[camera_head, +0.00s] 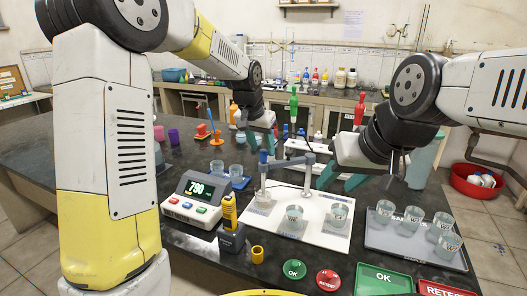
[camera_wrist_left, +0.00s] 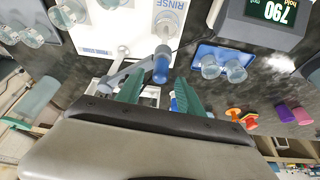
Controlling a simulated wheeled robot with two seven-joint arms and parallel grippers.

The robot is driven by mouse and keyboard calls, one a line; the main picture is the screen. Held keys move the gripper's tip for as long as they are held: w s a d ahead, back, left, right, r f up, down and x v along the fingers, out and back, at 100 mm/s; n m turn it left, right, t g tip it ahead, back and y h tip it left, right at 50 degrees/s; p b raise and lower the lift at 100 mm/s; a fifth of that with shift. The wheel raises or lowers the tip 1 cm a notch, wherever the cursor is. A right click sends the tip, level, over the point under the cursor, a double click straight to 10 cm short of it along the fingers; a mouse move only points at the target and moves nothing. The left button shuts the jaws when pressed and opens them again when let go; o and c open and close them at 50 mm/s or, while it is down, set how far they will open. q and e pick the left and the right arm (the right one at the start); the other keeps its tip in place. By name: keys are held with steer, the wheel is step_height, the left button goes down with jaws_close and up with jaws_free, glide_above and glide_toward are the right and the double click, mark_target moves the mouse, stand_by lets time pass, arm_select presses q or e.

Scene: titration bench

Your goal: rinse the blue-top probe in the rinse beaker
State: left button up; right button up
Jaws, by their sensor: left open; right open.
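The blue-top probe (camera_head: 263,158) sits upright in the clip of a grey stand (camera_head: 309,172). In the left wrist view its blue top (camera_wrist_left: 162,66) lies ahead of my left fingers, roughly between them. My left gripper (camera_head: 257,139) is open with teal fingers, just behind and above the probe top, and apart from it as far as I can tell. The RINSE label (camera_wrist_left: 167,6) is on the white board below the probe; the rinse beaker itself is hard to make out there. My right gripper (camera_head: 341,179) is open and empty, right of the stand.
Two labelled beakers (camera_head: 294,214) stand on the white board (camera_head: 315,236). A grey tray (camera_head: 385,239) with several beakers is at right. The meter (camera_head: 195,195) and a yellow-black tool (camera_head: 230,218) stand at left. Green and red buttons (camera_head: 294,270) line the front.

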mark_target(263, 150)
arm_select(q)
steer(key=shift+x, duration=1.55)
jaws_close()
